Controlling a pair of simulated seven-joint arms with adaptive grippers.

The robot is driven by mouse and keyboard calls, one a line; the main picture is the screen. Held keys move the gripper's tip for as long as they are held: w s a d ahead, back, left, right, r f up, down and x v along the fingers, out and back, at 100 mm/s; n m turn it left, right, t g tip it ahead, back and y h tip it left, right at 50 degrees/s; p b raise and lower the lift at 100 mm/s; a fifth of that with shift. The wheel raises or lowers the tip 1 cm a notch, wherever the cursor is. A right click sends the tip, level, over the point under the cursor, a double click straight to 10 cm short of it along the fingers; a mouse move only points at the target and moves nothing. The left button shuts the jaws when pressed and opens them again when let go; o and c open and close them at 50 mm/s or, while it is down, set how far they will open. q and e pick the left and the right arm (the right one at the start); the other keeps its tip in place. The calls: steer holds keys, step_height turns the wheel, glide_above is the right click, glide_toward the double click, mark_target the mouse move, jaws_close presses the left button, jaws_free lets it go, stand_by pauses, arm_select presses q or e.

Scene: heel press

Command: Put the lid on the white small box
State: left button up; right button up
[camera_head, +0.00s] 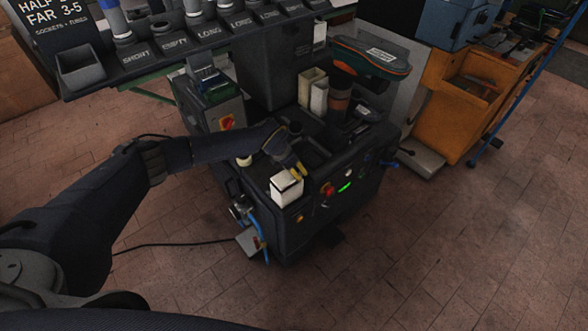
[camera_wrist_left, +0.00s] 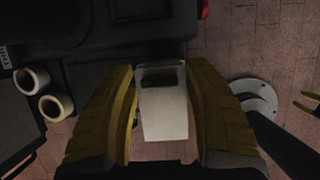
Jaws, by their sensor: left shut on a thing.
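The white small box (camera_head: 286,190) stands upright on the front left corner of the dark machine top. My left gripper (camera_head: 297,173) is at the box's upper right edge in the head view. In the left wrist view my left gripper (camera_wrist_left: 163,88) has its yellow fingers on either side of a pale flat piece, which looks like the lid (camera_wrist_left: 163,115); it is shut on it. A pale rim with a dark gap shows just beyond it. I cannot tell whether lid and box touch. My right gripper (camera_wrist_left: 306,102) shows at the right edge of the wrist view, its yellow fingers apart and empty.
The machine has a red knob (camera_head: 327,189) and a green light (camera_head: 345,187) on its front. Pale open containers (camera_head: 312,90) stand further back. A labelled socket rack (camera_head: 190,45) hangs over the back left. Brick-tiled floor lies in front.

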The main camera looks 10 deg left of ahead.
arm_select(q)
steer(key=shift+f, duration=0.5)
stand_by(0.7)
steer(key=shift+f, duration=0.3)
steer(key=shift+f, duration=0.45)
stand_by(1.9)
steer(key=o, duration=1.4)
steer(key=shift+r, duration=3.55)
